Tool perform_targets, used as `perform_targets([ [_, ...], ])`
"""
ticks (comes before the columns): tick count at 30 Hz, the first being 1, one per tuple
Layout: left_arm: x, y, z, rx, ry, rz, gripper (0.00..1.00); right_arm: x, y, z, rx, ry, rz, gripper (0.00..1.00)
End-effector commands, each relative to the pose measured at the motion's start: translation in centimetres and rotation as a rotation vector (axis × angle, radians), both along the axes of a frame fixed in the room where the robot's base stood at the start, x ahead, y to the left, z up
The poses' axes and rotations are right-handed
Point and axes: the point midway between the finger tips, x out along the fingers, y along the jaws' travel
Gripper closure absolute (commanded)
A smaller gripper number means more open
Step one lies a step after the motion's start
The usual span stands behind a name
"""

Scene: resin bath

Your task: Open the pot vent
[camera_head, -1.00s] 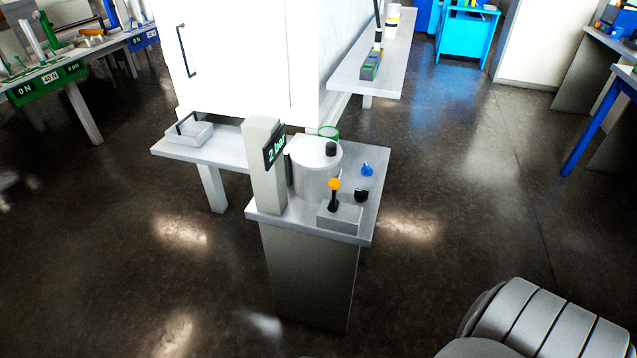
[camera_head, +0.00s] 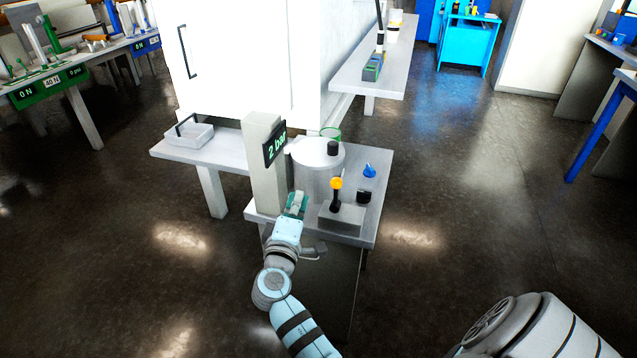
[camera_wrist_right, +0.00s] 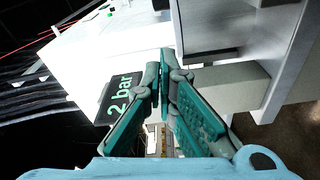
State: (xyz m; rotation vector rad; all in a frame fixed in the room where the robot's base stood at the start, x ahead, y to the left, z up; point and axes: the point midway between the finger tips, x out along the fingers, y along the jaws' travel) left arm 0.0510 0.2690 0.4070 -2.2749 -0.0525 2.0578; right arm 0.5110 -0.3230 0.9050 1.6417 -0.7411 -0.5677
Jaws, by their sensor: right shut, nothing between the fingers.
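The pot (camera_head: 318,182) is a pale grey cylinder with a white lid, standing on a small table in the head view. A black knob (camera_head: 333,148) sits on its lid. In front is a grey box (camera_head: 341,217) with an upright lever topped by a yellow-orange ball (camera_head: 336,183). A blue knob (camera_head: 369,171) and a black knob (camera_head: 364,196) are to the right. I cannot tell which part is the vent. My right gripper (camera_head: 296,202) is shut and empty, left of the lever and beside the post. Its teal fingers (camera_wrist_right: 164,75) meet in the right wrist view. My left gripper is not visible.
A grey post (camera_head: 264,165) with a "2 bar" display (camera_head: 275,147) stands left of the pot; the display also shows in the wrist view (camera_wrist_right: 119,98). A green ring (camera_head: 331,134) is behind the pot. A side table (camera_head: 220,155) holds a tray (camera_head: 190,138).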

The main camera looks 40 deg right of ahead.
Motion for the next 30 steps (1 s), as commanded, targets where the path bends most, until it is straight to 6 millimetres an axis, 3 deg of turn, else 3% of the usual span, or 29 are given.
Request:
perform_targets([
  [7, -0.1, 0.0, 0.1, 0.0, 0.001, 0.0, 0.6, 1.5, -1.6, 0.1, -0.002, -0.001, 0.001, 1.0],
  [18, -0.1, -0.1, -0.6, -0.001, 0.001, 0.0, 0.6, 6.9, -7.6, 0.2, -0.001, 0.002, -0.002, 1.0],
  [24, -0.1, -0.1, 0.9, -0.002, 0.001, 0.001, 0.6, 3.9, -8.7, -0.2, -0.001, 0.003, 0.0, 1.0],
  [30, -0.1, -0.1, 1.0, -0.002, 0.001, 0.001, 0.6, 3.1, -8.9, -0.6, 0.001, 0.001, 0.001, 1.0],
])
